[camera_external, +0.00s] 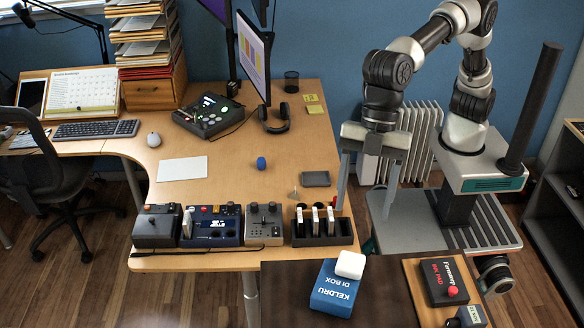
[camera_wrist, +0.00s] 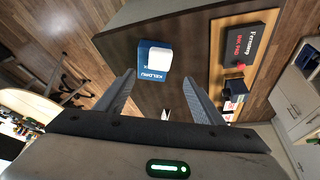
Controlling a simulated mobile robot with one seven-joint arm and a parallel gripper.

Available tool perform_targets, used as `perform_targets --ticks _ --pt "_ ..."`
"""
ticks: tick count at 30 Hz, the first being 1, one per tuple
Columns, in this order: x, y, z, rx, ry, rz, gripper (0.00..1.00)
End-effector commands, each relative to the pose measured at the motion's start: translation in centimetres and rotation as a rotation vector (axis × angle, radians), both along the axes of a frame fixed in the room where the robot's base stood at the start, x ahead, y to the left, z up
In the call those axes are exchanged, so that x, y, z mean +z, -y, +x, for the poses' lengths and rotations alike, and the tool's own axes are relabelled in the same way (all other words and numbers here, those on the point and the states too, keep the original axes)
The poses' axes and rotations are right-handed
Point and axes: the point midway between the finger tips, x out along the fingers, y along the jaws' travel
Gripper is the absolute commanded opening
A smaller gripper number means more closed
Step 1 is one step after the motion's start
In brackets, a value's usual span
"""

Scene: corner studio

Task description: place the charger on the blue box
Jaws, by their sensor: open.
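The blue box (camera_external: 335,291), lettered KELDRU DI BOX, lies on the dark surface at the front. A small white rounded block (camera_external: 350,264), which looks like the charger, rests on its top near the far right edge. In the wrist view the blue box (camera_wrist: 153,68) and the white charger (camera_wrist: 159,57) show ahead of my fingers. My gripper (camera_external: 369,207) is open and empty, pointing down beyond the box, apart from both. Its two spread fingers also show in the wrist view (camera_wrist: 160,78).
The dark surface (camera_external: 285,285) left of the box is clear.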

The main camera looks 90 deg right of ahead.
Motion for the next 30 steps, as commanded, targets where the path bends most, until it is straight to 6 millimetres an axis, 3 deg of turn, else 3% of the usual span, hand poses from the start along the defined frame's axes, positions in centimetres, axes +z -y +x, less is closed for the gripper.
perform_targets --ticks 7,11,14,16,21,25,27,30 --pt "0.2 0.3 0.0 -0.004 0.0 0.0 0.62" --pt "1.9 4.0 0.7 -0.08 0.004 0.007 0.62" --pt "4.2 10.7 0.8 -0.216 0.008 0.016 0.62" --pt "5.6 16.6 0.0 -0.339 0.013 0.024 0.62" --pt "6.7 29.7 -5.0 -0.65 0.031 0.04 0.62" --pt "5.4 37.3 -10.4 -0.872 0.053 0.05 0.62" --pt "4.2 40.1 -13.1 -0.973 0.063 0.053 0.62" --pt "2.5 42.7 -16.0 -1.083 0.077 0.056 0.62"
